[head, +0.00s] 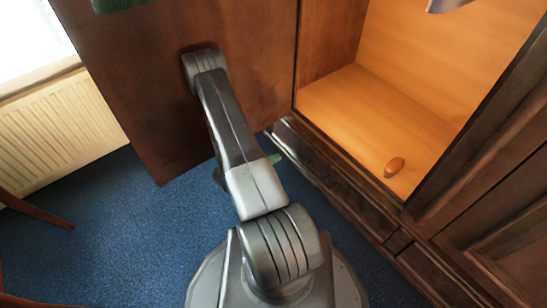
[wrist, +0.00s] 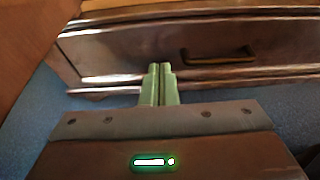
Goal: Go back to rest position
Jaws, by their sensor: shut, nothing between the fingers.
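My gripper (wrist: 160,68) shows in the wrist view with its two green fingers together and nothing between them. The fingers point at a dark wooden drawer front (wrist: 140,45) with a brass-coloured handle (wrist: 218,57) to their right. I cannot tell whether the tips touch the drawer. In the head view only a bit of green gripper (head: 274,158) shows beside my grey arm, near the cabinet's lower edge; the rest is hidden behind the arm.
An open wooden door (head: 150,90) hangs close to my arm at the left. The cabinet's lit interior (head: 350,95) holds a small orange-brown oval object (head: 395,167). A radiator (head: 60,130) stands at the left.

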